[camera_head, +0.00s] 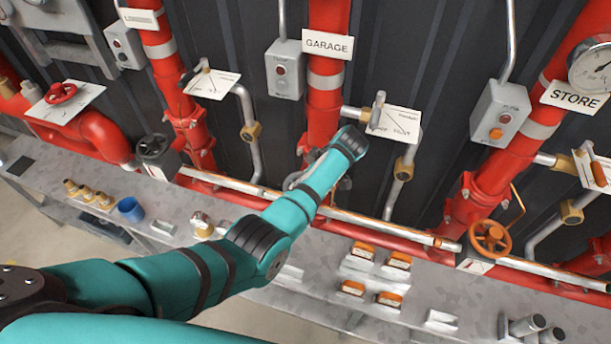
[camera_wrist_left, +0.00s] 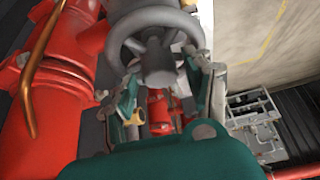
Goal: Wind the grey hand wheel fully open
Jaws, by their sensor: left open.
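The grey hand wheel (camera_wrist_left: 152,17) shows in the left wrist view, at the top, with a round hub in its middle. In the head view my left arm covers most of it; a sliver of grey rim (camera_head: 290,181) shows beside the forearm, below the GARAGE riser. My left gripper (camera_wrist_left: 160,72) is open, its two fingers on either side of the hub, near the lower rim. I cannot tell whether the fingers touch the rim. Nothing is shut in the jaws. In the head view the gripper is hidden behind my arm. My right gripper is in neither view.
The red GARAGE riser (camera_head: 327,100) stands behind. A black wheel (camera_head: 153,147) is to the left, an orange wheel (camera_head: 490,238) to the right. A grey bench (camera_head: 240,293) below bears several small parts and a blue cup (camera_head: 130,209). An orange-brown lever (camera_wrist_left: 32,75) is at the wrist view's left.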

